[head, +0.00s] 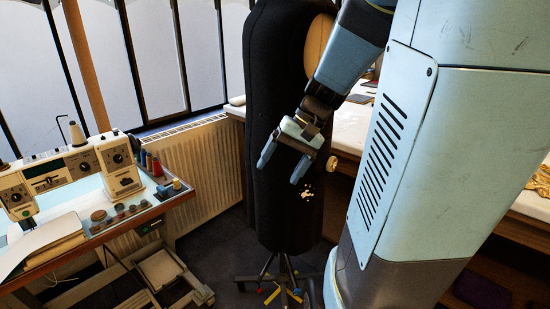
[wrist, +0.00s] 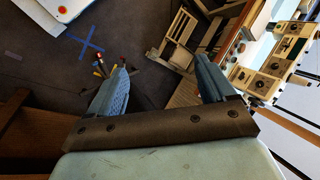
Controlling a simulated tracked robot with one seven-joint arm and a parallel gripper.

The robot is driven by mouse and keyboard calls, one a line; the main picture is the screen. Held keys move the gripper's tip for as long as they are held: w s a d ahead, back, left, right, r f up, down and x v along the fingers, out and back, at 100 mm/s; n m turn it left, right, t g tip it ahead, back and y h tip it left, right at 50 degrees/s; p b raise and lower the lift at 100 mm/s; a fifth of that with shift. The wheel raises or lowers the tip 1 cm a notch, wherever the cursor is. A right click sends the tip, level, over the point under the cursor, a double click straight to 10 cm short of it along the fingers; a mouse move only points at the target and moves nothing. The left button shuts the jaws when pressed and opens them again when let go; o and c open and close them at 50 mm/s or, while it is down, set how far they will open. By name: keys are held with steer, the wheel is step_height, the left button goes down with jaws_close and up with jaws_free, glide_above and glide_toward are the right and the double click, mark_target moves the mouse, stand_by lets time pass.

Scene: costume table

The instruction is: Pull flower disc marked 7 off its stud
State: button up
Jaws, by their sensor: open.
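A black dress form (head: 284,80) stands upright in the middle of the head view. Small cream flower-like pieces (head: 307,191) show on its lower front, just below and right of my gripper. A round tan disc (head: 332,163) shows near its right edge. No number is readable on any of them, so I cannot tell which is marked 7. My gripper (head: 282,167) is open and empty in front of the form, fingers pointing down. Its fingers also show in the wrist view (wrist: 163,70), with nothing between them and no flower disc in sight.
A sewing machine (head: 62,172) and thread spools stand on a table at the left. A radiator (head: 195,172) is behind. A pale worktop (head: 353,125) lies behind my arm at the right. The form's wheeled base (head: 278,280) rests on dark floor.

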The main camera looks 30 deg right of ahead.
steer(key=w+d+f+m+t+y, duration=0.2)
steer(key=w+d+f+m+y, duration=0.15)
steer(key=w+d, duration=0.2)
steer(key=m+t+h, duration=0.1)
steer(key=m+t, duration=0.9)
steer(key=t, duration=0.3)
glide_toward(334, 166)
steer(key=shift+n, duration=0.25)
steer(key=shift+r+x, duration=0.2)
steer(key=shift+x, duration=4)
steer(key=shift+a, duration=0.1)
steer(key=shift+c, duration=0.5)
steer(key=shift+s, duration=0.1)
steer(key=c, duration=1.3)
steer(key=shift+s, duration=0.15)
